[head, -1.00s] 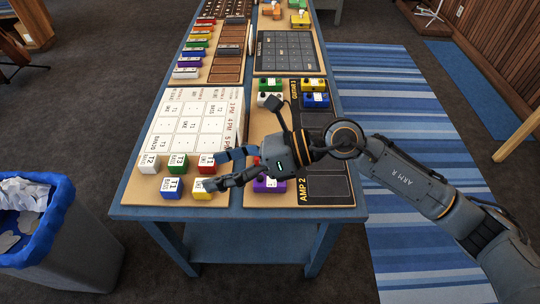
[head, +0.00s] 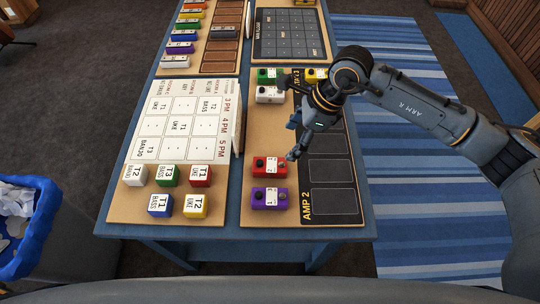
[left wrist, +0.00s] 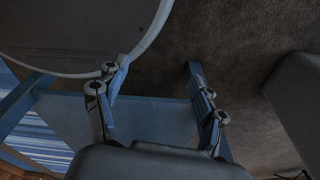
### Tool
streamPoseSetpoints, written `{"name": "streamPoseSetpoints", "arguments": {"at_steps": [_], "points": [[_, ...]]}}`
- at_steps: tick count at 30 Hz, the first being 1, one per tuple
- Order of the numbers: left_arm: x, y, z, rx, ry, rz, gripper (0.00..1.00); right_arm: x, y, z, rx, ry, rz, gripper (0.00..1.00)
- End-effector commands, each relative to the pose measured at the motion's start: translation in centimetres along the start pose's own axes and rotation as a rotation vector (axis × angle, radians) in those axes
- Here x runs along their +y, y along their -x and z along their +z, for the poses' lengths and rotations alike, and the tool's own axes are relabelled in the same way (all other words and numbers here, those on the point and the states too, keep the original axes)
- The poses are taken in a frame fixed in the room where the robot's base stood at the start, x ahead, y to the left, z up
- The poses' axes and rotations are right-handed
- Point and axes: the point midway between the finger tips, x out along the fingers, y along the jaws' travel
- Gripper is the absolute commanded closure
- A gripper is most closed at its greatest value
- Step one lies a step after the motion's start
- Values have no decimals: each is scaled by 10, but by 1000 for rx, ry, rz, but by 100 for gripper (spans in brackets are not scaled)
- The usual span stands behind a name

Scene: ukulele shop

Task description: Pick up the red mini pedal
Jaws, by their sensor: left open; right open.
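The red mini pedal (head: 269,167) lies on the tan board at the near right of the table, just behind a purple pedal (head: 269,197). My right gripper (head: 293,140) is open and empty, above the board and a little behind and right of the red pedal, apart from it. My left gripper (left wrist: 160,105) shows only in the left wrist view. It is open, with nothing between its fingers, and the blue table edge lies beyond it.
Other pedals stand behind my right gripper, among them a white one (head: 270,94) and a green one (head: 267,75). A schedule board (head: 180,120) with coloured blocks, including a red block (head: 201,176), lies to the left. A blue-lined bin (head: 30,225) stands left of the table.

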Motion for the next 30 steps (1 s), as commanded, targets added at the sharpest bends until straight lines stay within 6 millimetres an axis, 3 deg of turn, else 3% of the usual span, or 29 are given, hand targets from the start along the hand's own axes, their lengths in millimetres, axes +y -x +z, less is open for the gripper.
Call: {"name": "streamPoseSetpoints", "arguments": {"at_steps": [6, 10, 17, 22, 30], "points": [[5, 14, 32, -47, 1, 7, 31, 2, -43, 1, 0, -1, 6, 26], [7, 18, 41, -61, 1, 8, 31, 1, -63, 1, 0, -2, 4, 26], [4, 24, 26, -42, 1, 5, 31, 1, -78, 2, -1, -1, 3, 26], [2, 38, 7, -15, 1, 3, 31, 2, -103, 2, -1, -2, 6, 26], [3, 39, 14, -25, 2, 4, 31, 1, -125, 1, -2, 1, 2, 26]]}}
